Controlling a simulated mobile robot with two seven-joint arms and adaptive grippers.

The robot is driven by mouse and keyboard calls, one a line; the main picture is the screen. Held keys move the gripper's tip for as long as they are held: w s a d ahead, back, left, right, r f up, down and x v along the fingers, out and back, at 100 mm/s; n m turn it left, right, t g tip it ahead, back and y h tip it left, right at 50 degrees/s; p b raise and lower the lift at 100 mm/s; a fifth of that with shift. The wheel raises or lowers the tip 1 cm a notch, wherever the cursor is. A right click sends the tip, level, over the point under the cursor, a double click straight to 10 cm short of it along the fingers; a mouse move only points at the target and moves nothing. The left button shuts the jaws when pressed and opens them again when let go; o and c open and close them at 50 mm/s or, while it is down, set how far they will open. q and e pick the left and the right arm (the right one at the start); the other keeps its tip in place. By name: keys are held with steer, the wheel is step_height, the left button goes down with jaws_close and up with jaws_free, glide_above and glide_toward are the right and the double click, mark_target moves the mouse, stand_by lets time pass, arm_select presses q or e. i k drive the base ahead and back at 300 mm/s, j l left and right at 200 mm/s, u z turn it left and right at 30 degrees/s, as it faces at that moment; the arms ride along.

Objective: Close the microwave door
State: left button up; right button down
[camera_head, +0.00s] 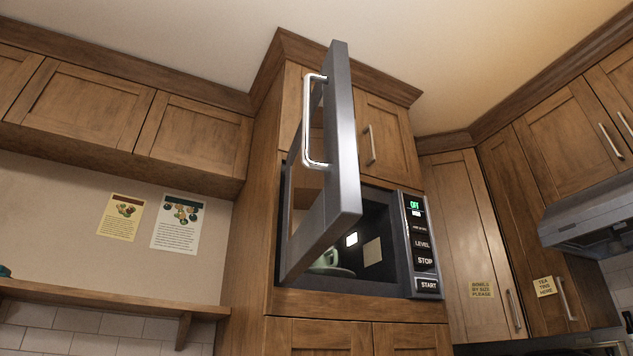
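The microwave (374,285) is built into a tall wooden cabinet in the middle of the head view. Its grey door (342,130) stands wide open, swung out toward me from a hinge on the left. The door's silver handle (307,122) is on its outer face, at left. Inside, a pale green cup-like item (327,259) sits on a plate, partly hidden by the door. The control panel (421,245) is on the right of the opening, with a lit green display. Neither of my grippers is in view.
Wooden wall cabinets (95,102) run along the upper left, with a shelf (110,305) below. A tall cabinet (467,250) stands at right, near a range hood (590,212). The space in front of the microwave looks free apart from the door.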

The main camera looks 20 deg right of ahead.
mark_target(322, 200)
steer(key=k+j+z, duration=0.65)
steer(key=k, duration=0.15)
steer(key=k+j+u, duration=0.1)
steer(key=j+u, duration=0.45)
steer(key=u, duration=0.25)
